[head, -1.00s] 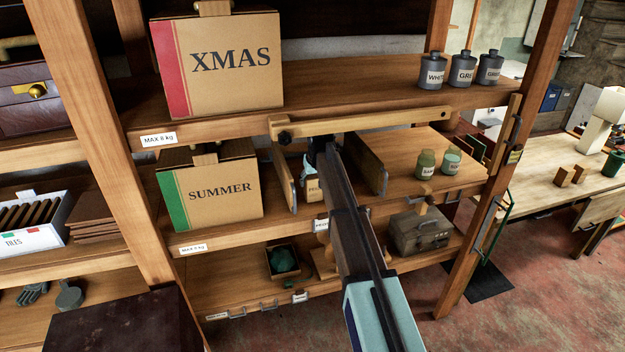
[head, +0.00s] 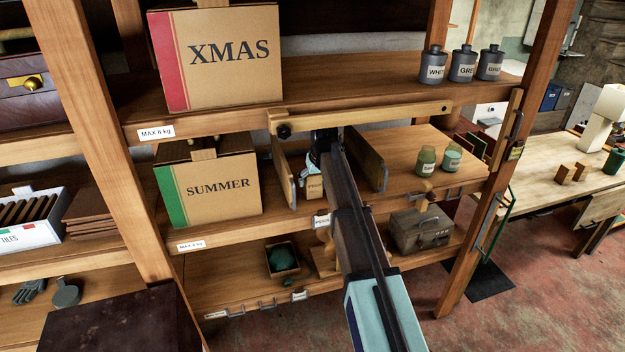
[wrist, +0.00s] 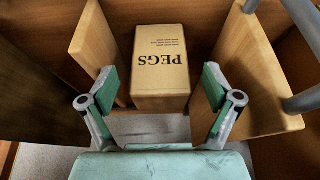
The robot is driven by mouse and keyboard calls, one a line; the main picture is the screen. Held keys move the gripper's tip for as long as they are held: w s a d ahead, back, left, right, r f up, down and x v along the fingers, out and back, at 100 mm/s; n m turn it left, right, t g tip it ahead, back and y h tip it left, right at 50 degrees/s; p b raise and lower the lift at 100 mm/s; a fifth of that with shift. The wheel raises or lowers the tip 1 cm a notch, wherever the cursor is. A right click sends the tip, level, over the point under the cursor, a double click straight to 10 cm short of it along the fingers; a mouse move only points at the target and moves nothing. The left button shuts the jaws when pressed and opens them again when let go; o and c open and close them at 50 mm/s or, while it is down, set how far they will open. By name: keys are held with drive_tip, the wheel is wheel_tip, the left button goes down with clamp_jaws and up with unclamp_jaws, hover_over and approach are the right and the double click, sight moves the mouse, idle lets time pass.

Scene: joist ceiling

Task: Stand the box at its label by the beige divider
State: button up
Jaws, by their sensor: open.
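A small cardboard box marked PEGS (wrist: 160,65) stands on the middle shelf between two wooden dividers. Its lettering is upside down in the wrist view. In the head view the box (head: 314,188) shows partly behind my arm. The left divider (head: 283,172) is close to the box; the right divider (head: 367,160) is farther off. A small shelf label (head: 321,221) is on the shelf's front edge below the box. My gripper (wrist: 160,87) is open, its fingers on either side of the box's near end, apart from it.
A wooden bar (head: 365,118) crosses above the bay. The SUMMER box (head: 210,190) stands left of it, and two green jars (head: 440,160) stand to the right. The XMAS box (head: 225,60) is on the shelf above. There is free shelf between the right divider and the jars.

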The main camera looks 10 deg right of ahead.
drive_tip(key=s, duration=0.2)
drive_tip(key=s+b, duration=0.1)
drive_tip(key=s, duration=0.2)
drive_tip(key=s+d, duration=0.1)
drive_tip(key=s, duration=0.2)
drive_tip(key=shift+s+b, duration=0.1)
drive_tip(key=shift+b, duration=0.3)
drive_tip(key=s+f+g, duration=0.2)
drive_tip(key=s+f, duration=0.5)
drive_tip(key=f, duration=0.4)
drive_tip(key=s+a+f+g, duration=0.1)
drive_tip(key=s+f, duration=0.6)
drive_tip(key=f, duration=0.4)
drive_tip(key=s+f+g, duration=0.2)
drive_tip(key=s+f, duration=0.4)
drive_tip(key=f, duration=0.5)
drive_tip(key=s+f+g, duration=0.2)
drive_tip(key=s+f, duration=0.3)
drive_tip(key=s, duration=0.7)
drive_tip(key=s+f+g, duration=0.2)
drive_tip(key=s+f, duration=0.4)
drive_tip(key=s, duration=0.7)
drive_tip(key=s+f+m+g, duration=0.1)
drive_tip(key=s+f, duration=0.5)
drive_tip(key=s, duration=0.7)
drive_tip(key=shift+s+a+g, duration=0.25)
drive_tip(key=shift+g, duration=0.45)
